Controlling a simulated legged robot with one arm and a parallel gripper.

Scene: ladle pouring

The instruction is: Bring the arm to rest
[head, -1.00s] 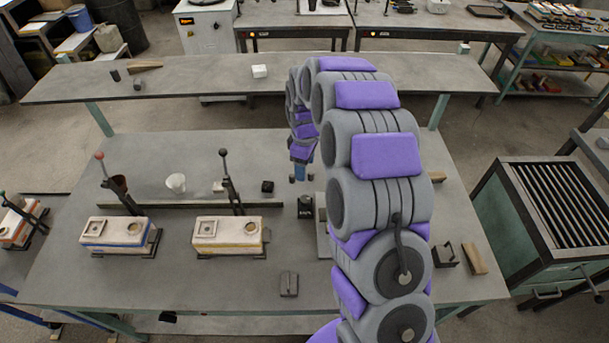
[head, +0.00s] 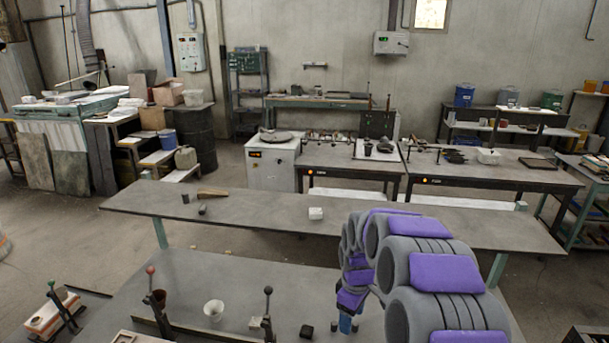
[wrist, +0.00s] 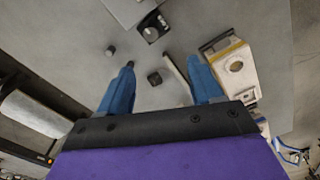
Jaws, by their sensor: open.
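My gripper (wrist: 160,80) shows in the wrist view with its two blue fingers spread wide apart and nothing between them. It hangs above the grey workbench (wrist: 190,22). In the head view my arm reaches over the right part of the workbench (head: 230,285), and only a bit of blue finger shows at its end, near the lower edge. A small dark block (wrist: 154,77) lies on the bench below the gap between the fingers, apart from them.
A mould box (wrist: 235,66) lies right of the fingers in the wrist view.

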